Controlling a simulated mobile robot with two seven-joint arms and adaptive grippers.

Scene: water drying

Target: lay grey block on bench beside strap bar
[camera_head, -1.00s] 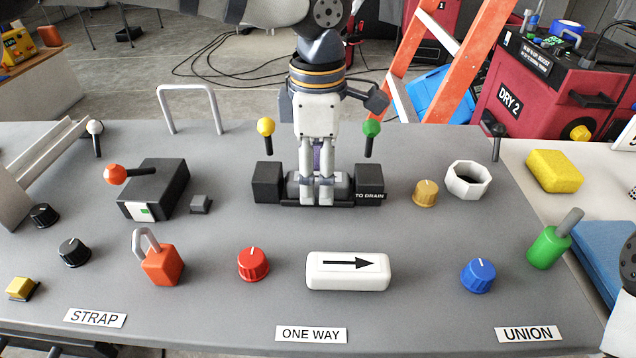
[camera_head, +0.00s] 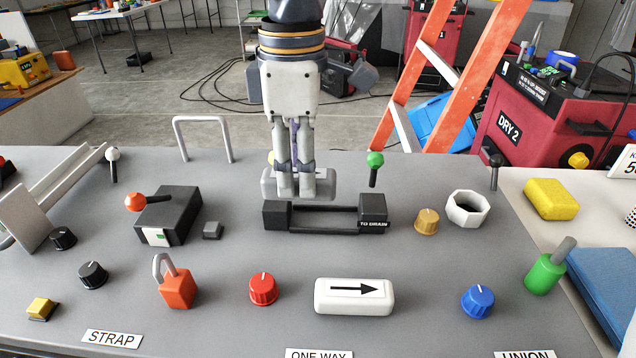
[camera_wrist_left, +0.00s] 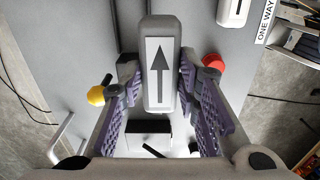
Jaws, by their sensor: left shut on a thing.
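The grey block (camera_head: 270,183) is between the fingers of my left gripper (camera_head: 303,190), lifted above the black TO DRAIN cradle (camera_head: 338,223). In the left wrist view, the grey block (camera_wrist_left: 160,100) bears a white label with a dark arrow. The purple-padded fingers of my left gripper (camera_wrist_left: 159,78) are shut on its two sides. A long pale rail (camera_head: 70,180) lies at the bench's left, with a flat pale plate by its near end; I cannot tell for sure that it is the strap bar. The STRAP label (camera_head: 112,339) is at the front left. My right gripper is not in view.
On the grey bench (camera_head: 215,265) stand a black switch box (camera_head: 180,222), a small dark cube (camera_head: 212,230), an orange padlock (camera_head: 178,288), a red knob (camera_head: 263,289) and a white arrow block (camera_head: 353,296). A grey hoop (camera_head: 203,120) rises at the back.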

